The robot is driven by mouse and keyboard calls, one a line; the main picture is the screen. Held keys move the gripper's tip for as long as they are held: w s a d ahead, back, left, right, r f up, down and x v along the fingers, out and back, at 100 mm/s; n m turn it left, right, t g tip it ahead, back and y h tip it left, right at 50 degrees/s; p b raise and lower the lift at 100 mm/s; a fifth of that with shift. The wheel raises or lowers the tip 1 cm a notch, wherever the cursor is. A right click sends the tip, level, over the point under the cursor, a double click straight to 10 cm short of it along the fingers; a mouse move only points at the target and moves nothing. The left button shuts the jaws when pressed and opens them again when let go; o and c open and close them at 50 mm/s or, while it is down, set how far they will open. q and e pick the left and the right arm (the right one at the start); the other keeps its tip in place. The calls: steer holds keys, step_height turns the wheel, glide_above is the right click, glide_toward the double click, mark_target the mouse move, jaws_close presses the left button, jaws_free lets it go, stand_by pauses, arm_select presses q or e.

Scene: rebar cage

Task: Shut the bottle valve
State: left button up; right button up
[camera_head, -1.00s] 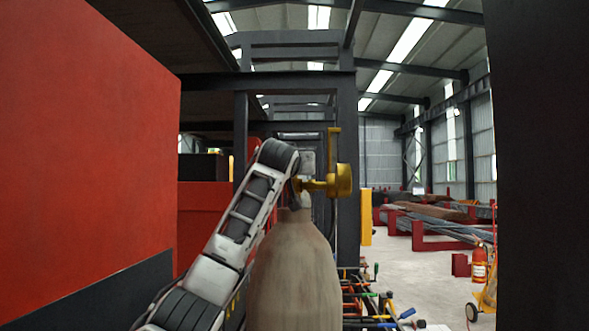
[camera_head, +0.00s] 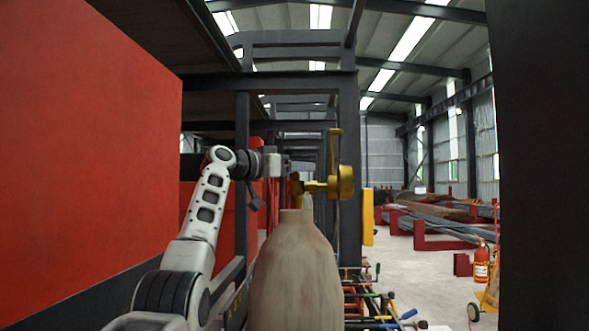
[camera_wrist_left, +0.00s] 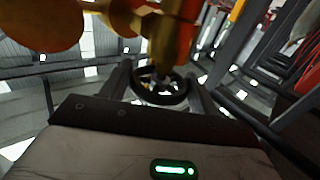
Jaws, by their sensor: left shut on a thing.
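A beige gas bottle (camera_head: 296,275) stands upright in front of me in the head view. A brass valve (camera_head: 318,187) with a round knob and a raised bar tops it. The valve's brass body also shows in the left wrist view (camera_wrist_left: 166,38). In that view a dark ring-shaped handwheel (camera_wrist_left: 160,98) sits below the brass body. My left gripper (camera_wrist_left: 161,90) has its fingers on either side of the handwheel and is shut on it. In the head view my left gripper (camera_head: 284,168) is just left of the valve, its fingertips hard to make out. My right gripper is not in view.
A large red panel (camera_head: 90,140) fills the left side. A dark steel post (camera_head: 349,180) rises behind the valve. Tools with coloured handles (camera_head: 370,305) lie to the bottle's right. A fire extinguisher (camera_head: 481,265) stands at far right. Open floor (camera_head: 430,275) lies between.

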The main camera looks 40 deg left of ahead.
arm_select(q)
steer(key=shift+m+h, duration=0.4)
steer(key=o, duration=1)
steer(key=shift+c, duration=0.2)
steer(key=shift+s+a+f+b, duration=0.15)
steer(key=shift+s+b, duration=0.25)
steer(key=shift+s, duration=0.15)
steer(key=b+v, duration=0.5)
steer(key=v, duration=1)
steer(key=shift+r, duration=0.3)
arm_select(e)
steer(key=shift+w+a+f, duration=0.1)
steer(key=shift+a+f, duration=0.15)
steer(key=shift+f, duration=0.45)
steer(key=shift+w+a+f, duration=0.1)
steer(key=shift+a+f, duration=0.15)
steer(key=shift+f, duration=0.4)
arm_select(q)
steer(key=shift+w, duration=0.1)
